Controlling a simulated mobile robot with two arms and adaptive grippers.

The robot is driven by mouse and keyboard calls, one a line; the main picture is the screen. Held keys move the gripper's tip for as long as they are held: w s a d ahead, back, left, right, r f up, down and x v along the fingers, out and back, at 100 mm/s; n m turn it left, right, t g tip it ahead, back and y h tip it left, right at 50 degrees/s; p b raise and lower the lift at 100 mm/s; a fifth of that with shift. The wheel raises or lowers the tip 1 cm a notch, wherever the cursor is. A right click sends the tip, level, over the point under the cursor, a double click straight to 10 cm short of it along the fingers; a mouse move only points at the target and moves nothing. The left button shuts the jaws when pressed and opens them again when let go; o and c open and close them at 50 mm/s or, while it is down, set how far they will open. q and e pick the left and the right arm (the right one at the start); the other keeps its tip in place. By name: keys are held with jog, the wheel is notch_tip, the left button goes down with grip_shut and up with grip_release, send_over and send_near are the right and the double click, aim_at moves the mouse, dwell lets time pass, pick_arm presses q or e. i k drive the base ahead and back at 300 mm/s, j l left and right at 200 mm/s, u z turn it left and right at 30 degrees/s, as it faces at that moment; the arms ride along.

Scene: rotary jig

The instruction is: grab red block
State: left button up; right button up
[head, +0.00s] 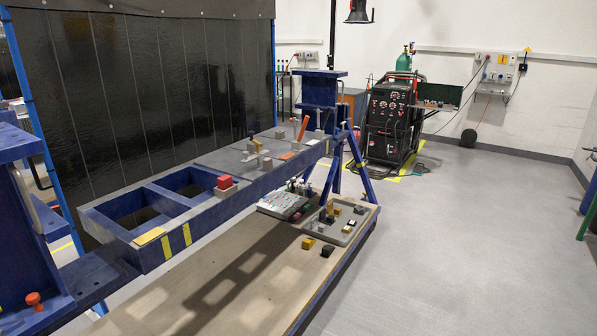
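A small red block (225,182) sits on the blue jig frame (197,214), in the middle left of the head view. A light grey piece (226,192) lies directly under it. The block stands near the frame's right edge, beside its open rectangular cells. Its top and near side are in sight. Neither of my grippers shows in this view.
Grey clamps (256,146) and an orange-handled piece (303,129) stand farther along the jig. Below lies a wooden table (240,285) with a grey tray (335,222) of small blocks and a yellow block (308,243). Open floor (470,240) lies to the right.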

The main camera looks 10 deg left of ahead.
aim_at(225, 182)
jog(key=i+l+z, duration=0.15)
jog(key=i, duration=0.55)
jog(key=i+l+z, duration=0.15)
jog(key=i, duration=0.55)
